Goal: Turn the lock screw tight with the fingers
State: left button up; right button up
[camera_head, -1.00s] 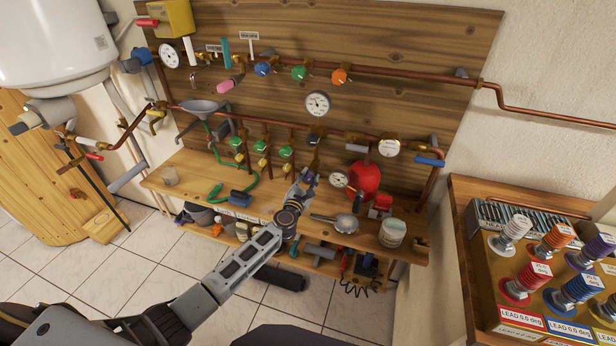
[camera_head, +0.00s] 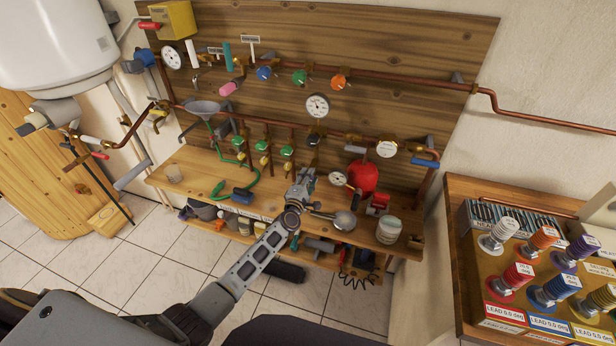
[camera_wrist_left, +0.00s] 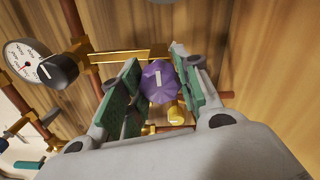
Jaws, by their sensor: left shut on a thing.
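A faceted purple knob (camera_wrist_left: 158,82) with a white mark sits between the two green-padded fingers of my left gripper (camera_wrist_left: 155,88) in the left wrist view. I take this knob to be the lock screw. The fingers are shut on its sides. In the head view my left gripper (camera_head: 304,178) is at the lower middle of the pipe board, and its fingers hide the knob there. A small yellow part (camera_wrist_left: 176,112) shows just below the knob. My right gripper is not in view.
A black knob (camera_wrist_left: 58,70) and a gauge (camera_wrist_left: 26,62) lie left of the fingers. A red vessel (camera_head: 362,177), a round metal-coloured item (camera_head: 344,221) and a jar (camera_head: 389,230) are right of my gripper. Green-handled valves (camera_head: 287,151) are to its left.

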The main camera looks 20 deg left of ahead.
pick_arm(q)
jog(key=m+p, duration=0.1)
jog(key=m, duration=0.2)
jog(key=shift+d, duration=0.1)
jog(key=shift+m+p, duration=0.3)
jog(key=shift+m, duration=0.8)
jog(key=shift+f+m, duration=0.1)
jog(key=shift+m, duration=0.6)
